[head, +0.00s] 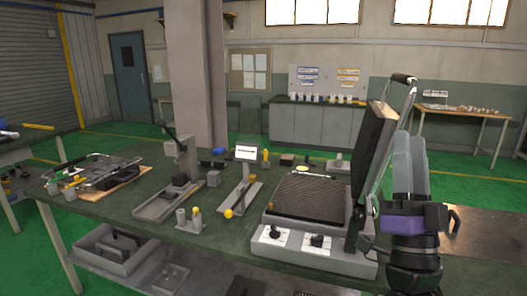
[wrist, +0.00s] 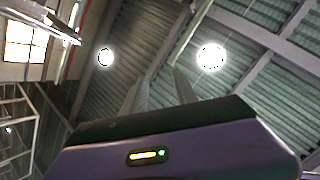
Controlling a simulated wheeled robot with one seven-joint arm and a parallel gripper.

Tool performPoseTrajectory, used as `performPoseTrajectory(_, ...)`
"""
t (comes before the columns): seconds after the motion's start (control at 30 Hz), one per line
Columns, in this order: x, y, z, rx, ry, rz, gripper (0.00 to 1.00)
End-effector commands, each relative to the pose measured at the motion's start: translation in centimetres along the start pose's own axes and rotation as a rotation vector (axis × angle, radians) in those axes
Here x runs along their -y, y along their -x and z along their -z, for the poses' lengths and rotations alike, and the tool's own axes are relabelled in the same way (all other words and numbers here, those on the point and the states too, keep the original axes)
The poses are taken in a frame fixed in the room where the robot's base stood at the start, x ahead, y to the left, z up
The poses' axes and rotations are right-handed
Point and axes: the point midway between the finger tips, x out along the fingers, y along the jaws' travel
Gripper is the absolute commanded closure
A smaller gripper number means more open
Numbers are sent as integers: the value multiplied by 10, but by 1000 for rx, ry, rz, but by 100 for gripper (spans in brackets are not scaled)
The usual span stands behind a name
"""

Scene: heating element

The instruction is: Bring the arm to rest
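My gripper (head: 410,145) stands upright at the right of the head view, its grey fingers pointing up above a purple and black wrist. In the wrist view my gripper (wrist: 162,78) shows two grey fingers with a gap between them; it is open and nothing is seen between them. The wrist view looks up at the roof and its lamps. The heating device (head: 305,250) stands on the bench just left of my gripper, with its lid (head: 374,135) raised and a dark ribbed plate (head: 310,196) exposed. My arm hides part of the device's right side.
The green workbench (head: 120,210) carries a lever press (head: 175,190), a small stand with a white display (head: 245,152) and a tray of tools (head: 95,172). The raised lid and its handle (head: 403,79) rise close to my gripper. A pillar (head: 196,70) stands behind the bench.

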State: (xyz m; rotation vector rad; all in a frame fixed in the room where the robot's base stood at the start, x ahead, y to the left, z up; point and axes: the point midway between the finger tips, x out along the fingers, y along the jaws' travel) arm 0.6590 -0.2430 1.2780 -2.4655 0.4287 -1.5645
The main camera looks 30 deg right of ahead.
Motion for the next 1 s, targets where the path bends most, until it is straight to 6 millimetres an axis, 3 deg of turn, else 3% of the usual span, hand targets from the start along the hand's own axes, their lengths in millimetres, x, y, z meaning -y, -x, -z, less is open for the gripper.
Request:
performPoseTrajectory(0.2,36,80,-52,289,153,126,65)
performPoseTrajectory(0.33,51,136,-72,449,221,194,65)
performPoseTrajectory(0.5,66,213,-82,652,279,271,65)
performPoseTrajectory(0.77,83,330,-66,954,298,341,65)
performPoseTrajectory(1.0,93,420,-23,1210,257,333,65)
